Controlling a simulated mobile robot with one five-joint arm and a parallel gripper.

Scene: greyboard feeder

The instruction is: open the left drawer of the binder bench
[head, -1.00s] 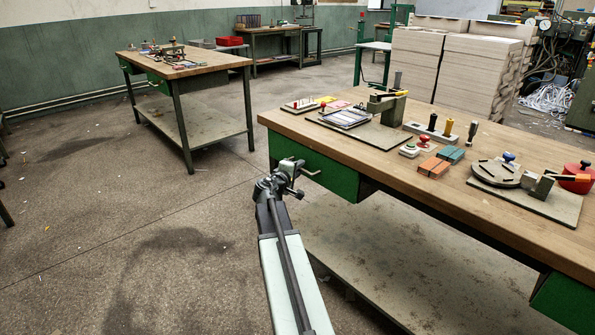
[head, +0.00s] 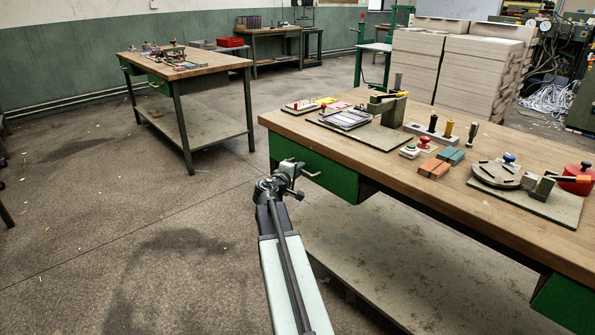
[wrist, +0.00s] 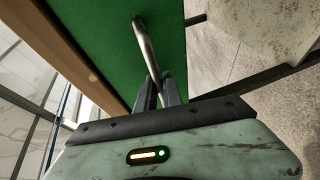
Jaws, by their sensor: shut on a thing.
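The binder bench (head: 440,185) has a wooden top and stands at the right in the head view. Its left drawer (head: 335,180) has a green front, which also fills the upper middle of the wrist view (wrist: 177,35). The drawer's metal bar handle (head: 312,174) runs down between my fingers in the wrist view (wrist: 145,45). My gripper (head: 292,172) is at the drawer front, and in the wrist view my gripper (wrist: 160,88) is shut on the handle. The drawer looks closed or nearly so; I cannot tell exactly.
Stamps, colored blocks and tools lie on the bench top. A second green drawer (head: 565,302) is at the bench's right end. A lower shelf (head: 400,260) runs under the bench. Another workbench (head: 180,65) stands at the back left. The floor left of my arm is clear.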

